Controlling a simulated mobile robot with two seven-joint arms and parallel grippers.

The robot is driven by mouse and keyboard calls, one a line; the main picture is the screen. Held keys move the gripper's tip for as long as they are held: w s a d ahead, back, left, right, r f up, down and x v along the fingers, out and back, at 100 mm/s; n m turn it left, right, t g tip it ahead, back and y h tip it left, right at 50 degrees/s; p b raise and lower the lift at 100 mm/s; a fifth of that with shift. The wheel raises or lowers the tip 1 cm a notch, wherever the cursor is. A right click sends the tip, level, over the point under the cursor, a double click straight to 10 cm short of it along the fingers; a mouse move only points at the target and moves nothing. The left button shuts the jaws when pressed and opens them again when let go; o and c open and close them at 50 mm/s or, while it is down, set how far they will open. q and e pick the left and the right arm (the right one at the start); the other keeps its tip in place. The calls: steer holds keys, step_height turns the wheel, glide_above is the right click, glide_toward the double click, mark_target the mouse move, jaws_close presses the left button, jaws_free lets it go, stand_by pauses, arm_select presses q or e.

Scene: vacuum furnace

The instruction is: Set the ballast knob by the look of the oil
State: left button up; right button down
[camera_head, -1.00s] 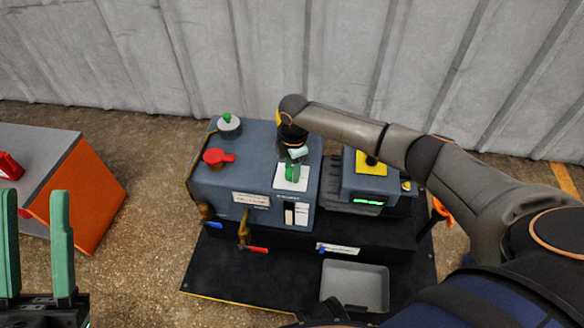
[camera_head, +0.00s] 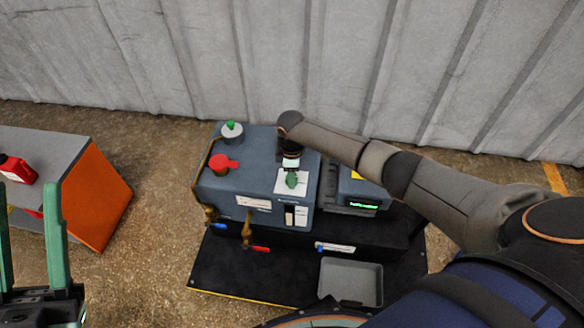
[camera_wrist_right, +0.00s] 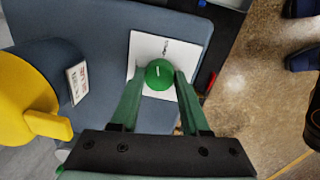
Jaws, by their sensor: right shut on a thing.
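The ballast knob (camera_wrist_right: 159,74) is round and green with a white pointer mark, on a white plate (camera_wrist_right: 139,48) on top of the blue-grey pump (camera_head: 255,160). In the right wrist view the pointer points roughly up the picture. My right gripper (camera_wrist_right: 157,80) is shut on the knob, one green finger on each side. In the head view the right gripper (camera_head: 291,180) covers the knob on its plate. A narrow dark-and-white strip (camera_head: 289,216) shows on the pump's front; the oil's look is too small to tell. My left gripper (camera_head: 27,192) is open and empty at lower left.
A red-handled cap (camera_head: 222,164) and a green-topped cap (camera_head: 232,130) stand on the pump. Brass taps (camera_head: 247,232) stick out in front. A grey tray (camera_head: 351,282) lies below. An orange-sided cabinet (camera_head: 95,195) with a red can (camera_head: 17,169) is at left.

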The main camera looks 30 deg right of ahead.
steer(key=shift+r+m, duration=0.1)
steer(key=shift+m, duration=0.3)
steer(key=shift+m+p, duration=0.9)
steer(key=shift+m, duration=0.3)
arm_select(q)
steer(key=w+a+f+n+g+y, duration=0.1)
steer(key=w+f+n+y, duration=0.5)
steer(key=f, duration=0.3)
steer(key=shift+a+f+g+y, duration=0.2)
steer(key=shift+g+y, duration=0.1)
steer(key=shift+y, duration=0.6)
steer(key=shift+w, duration=0.1)
arm_select(e)
steer(key=shift+c, duration=1.9)
jaws_free()
